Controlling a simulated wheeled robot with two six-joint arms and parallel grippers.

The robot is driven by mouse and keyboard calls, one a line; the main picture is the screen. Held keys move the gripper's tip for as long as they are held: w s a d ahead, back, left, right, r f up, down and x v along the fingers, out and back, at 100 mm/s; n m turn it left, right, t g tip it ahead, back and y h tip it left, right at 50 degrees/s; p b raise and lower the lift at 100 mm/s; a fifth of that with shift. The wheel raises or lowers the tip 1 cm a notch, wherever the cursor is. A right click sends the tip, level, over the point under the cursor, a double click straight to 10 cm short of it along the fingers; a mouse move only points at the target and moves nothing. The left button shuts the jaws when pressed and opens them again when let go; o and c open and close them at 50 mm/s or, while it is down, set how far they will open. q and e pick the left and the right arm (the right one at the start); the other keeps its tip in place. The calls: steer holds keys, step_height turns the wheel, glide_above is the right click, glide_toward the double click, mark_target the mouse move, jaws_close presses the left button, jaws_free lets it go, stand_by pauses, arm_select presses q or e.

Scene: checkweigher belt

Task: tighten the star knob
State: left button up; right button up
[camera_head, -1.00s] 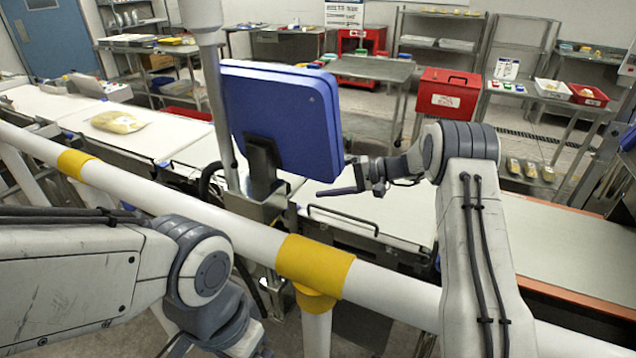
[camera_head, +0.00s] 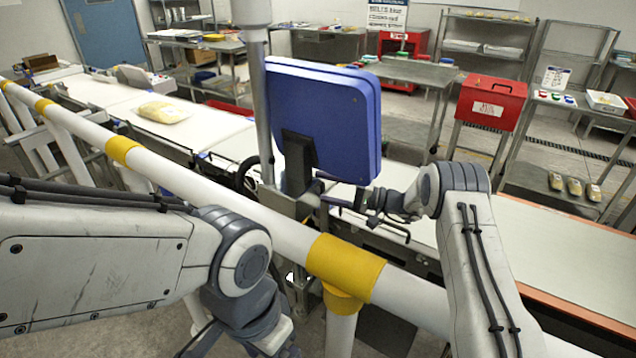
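The blue display housing (camera_head: 325,115) stands on a dark bracket (camera_head: 298,165) by the grey upright pole (camera_head: 264,110). Below it is a metal clamp block (camera_head: 300,205) at the white rail. I cannot pick out the star knob clearly; small dark parts at the clamp are too small to tell apart. My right gripper (camera_head: 345,205) reaches in from the right, low beside the housing, with its dark fingers pointing left toward the clamp. Whether they touch anything or are closed is unclear. My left arm's wrist is at the bottom; its fingertips are out of frame.
A white guard rail (camera_head: 215,187) with yellow collars (camera_head: 345,266) crosses in front of the conveyor belt (camera_head: 215,128). A yellowish pack (camera_head: 164,112) lies on the belt. A red box (camera_head: 491,102) stands behind at the right.

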steer(key=shift+x, duration=0.95)
jaws_close()
steer(key=shift+r+m+h, duration=0.1)
steer(key=shift+m+h, duration=0.3)
steer(key=shift+h, duration=0.5)
steer(key=shift+m+g+h, duration=0.4)
steer(key=shift+g+h, duration=0.1)
steer(key=shift+h, duration=0.6)
jaws_free()
